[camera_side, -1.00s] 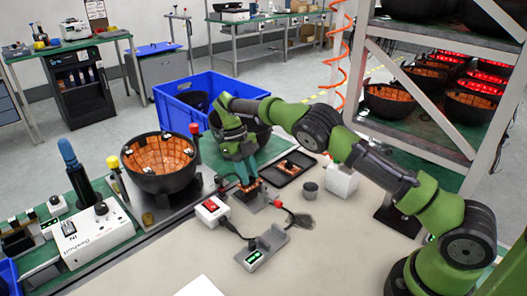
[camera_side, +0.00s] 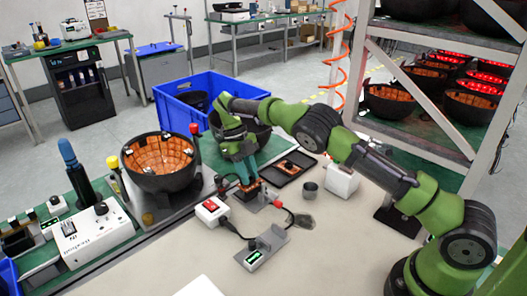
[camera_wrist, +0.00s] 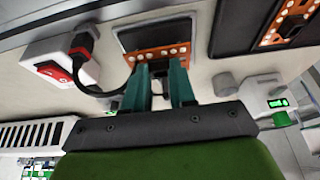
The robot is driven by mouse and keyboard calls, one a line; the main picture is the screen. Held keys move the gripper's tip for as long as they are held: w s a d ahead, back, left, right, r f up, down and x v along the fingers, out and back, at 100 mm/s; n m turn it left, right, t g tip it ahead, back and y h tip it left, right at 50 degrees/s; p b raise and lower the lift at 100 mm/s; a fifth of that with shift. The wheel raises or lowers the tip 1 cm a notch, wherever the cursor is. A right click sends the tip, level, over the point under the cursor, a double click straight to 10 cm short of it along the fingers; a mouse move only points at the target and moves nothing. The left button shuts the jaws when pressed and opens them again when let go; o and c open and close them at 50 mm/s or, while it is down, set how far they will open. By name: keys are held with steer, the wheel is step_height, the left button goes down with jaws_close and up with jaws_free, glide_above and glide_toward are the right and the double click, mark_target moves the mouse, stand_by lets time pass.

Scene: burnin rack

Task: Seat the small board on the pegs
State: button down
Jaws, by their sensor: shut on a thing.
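The small board (camera_wrist: 158,54) is orange with a row of pale dots. In the wrist view it lies across the tips of my gripper (camera_wrist: 163,80), whose two teal fingers are shut on its near edge. In the side view my gripper (camera_side: 246,176) points down, with the board (camera_side: 250,186) at its fingertips, at the dark fixture. A dark block (camera_wrist: 157,33) shows just beyond the board in the wrist view. The pegs are hidden, so I cannot tell whether the board rests on them.
A black tray (camera_side: 283,175) with another orange-and-black piece lies to the right. A white box with a red switch (camera_side: 211,210) and its cable are at the left. A grey stand with a green display (camera_side: 262,250) is in front. A small grey cup (camera_side: 309,189) stands at the right.

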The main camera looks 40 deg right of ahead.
steer(key=shift+f, duration=1.2)
steer(key=c, duration=0.8)
jaws_free()
steer(key=shift+c, duration=0.2)
steer(key=shift+w+r, duration=0.2)
steer(key=shift+r, duration=0.2)
steer(key=r, duration=0.7)
steer(key=shift+w, duration=0.4)
steer(key=shift+r, duration=1)
